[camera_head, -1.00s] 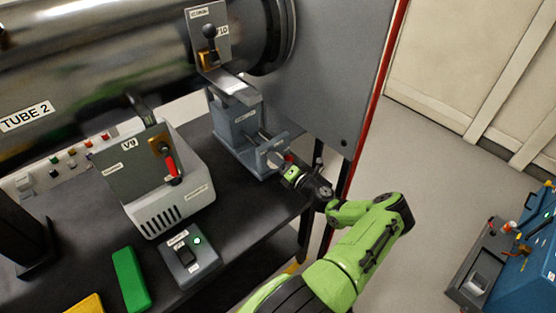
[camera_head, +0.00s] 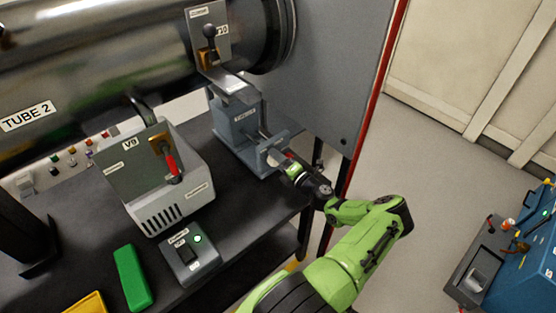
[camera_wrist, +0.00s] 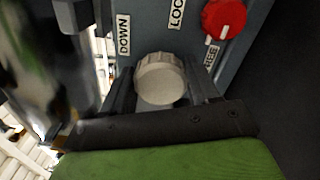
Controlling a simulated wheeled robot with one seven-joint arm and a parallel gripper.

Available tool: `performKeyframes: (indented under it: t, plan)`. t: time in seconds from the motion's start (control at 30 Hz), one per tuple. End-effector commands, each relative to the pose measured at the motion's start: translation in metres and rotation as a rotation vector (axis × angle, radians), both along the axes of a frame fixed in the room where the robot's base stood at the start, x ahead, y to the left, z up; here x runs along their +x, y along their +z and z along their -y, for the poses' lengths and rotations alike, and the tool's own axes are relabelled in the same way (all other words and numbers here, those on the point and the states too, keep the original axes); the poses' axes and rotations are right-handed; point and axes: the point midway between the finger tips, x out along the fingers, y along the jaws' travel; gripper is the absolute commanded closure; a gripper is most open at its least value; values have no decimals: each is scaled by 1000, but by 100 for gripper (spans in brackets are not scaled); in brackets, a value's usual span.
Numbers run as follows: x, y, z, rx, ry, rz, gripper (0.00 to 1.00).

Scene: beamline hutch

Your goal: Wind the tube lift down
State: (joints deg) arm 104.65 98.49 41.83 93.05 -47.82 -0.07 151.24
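The tube lift is a blue-grey jack (camera_head: 238,125) on the bench under the end of the tube. My gripper (camera_head: 275,158) is at the lift's front end plate. In the wrist view a pale grey ribbed knob (camera_wrist: 160,78) sits between the two fingers of my gripper (camera_wrist: 162,82). The fingers lie close against its sides and look shut on it. A DOWN label (camera_wrist: 124,34) is on the plate left of the knob. A red knob (camera_wrist: 224,18) with a white mark is at upper right, between the LOCK and FREE labels. Its mark points toward FREE.
Tube 2 (camera_head: 90,75) runs above the bench. A V9 valve box (camera_head: 165,185), a switch box (camera_head: 190,255) with a green light, and green (camera_head: 131,277) and yellow (camera_head: 87,303) blocks stand on the bench (camera_head: 105,240). A grey panel (camera_head: 330,60) rises behind. Floor at right is open.

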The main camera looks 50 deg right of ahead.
Motion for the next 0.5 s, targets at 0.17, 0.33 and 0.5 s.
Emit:
performKeyframes:
  t: [0.17, 0.33, 0.5]
  plan:
    - [-1, 1, 2, -3, -5, 1, 18]
    - [0, 0, 1, -3, -3, 0, 18]
    - [-10, 1, -1, -2, -3, 0, 18]
